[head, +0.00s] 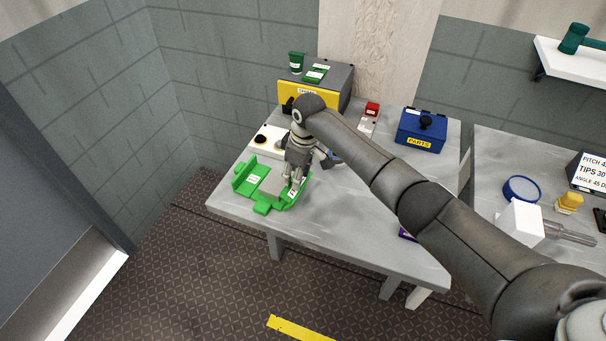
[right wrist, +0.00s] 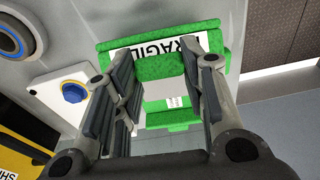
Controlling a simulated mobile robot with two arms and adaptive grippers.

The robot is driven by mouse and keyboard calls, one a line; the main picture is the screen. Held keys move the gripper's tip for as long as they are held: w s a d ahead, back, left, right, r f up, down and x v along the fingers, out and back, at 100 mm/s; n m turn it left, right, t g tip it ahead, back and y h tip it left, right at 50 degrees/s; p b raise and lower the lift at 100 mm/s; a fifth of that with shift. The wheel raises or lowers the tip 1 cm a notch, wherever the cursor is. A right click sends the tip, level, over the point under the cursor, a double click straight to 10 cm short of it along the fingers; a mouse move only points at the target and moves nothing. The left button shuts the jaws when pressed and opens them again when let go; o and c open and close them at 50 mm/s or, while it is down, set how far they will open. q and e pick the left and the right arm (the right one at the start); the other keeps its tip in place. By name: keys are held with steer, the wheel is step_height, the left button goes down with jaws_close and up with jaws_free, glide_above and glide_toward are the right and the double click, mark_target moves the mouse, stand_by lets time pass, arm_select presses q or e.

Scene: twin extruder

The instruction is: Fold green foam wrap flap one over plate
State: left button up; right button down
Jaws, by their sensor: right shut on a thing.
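The green foam wrap (head: 243,183) lies spread on the near left part of the grey table, with raised flaps and white labels. It also shows in the right wrist view (right wrist: 220,40), where one label partly reads "FRAGIL". A grey plate (head: 270,187) appears to lie in the middle of the wrap, partly hidden by my gripper. My right gripper (head: 291,188) points down at the wrap's right side. In the right wrist view its fingers stand on both sides of a green flap (right wrist: 160,66) and are shut on it. My left gripper is not in view.
A white box with round buttons (head: 266,141) stands just behind the wrap. A yellow-fronted grey box (head: 320,88) with a green cup (head: 296,62) on it is at the back. A blue parts box (head: 421,130) stands at the right. The table's front is mostly clear.

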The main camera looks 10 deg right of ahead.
steer(key=shift+w+a, duration=0.2)
steer(key=shift+a, duration=0.1)
steer(key=shift+w+a+b, duration=0.35)
steer(key=shift+w+a, duration=0.2)
steer(key=shift+a, duration=0.15)
stand_by(0.6)
steer(key=c, duration=0.9)
jaws_free()
steer(key=r, duration=0.4)
steer(key=d+r, duration=0.1)
steer(key=r, duration=0.3)
steer(key=s+r, duration=0.1)
steer(key=r, duration=0.3)
steer(key=shift+d, duration=0.15)
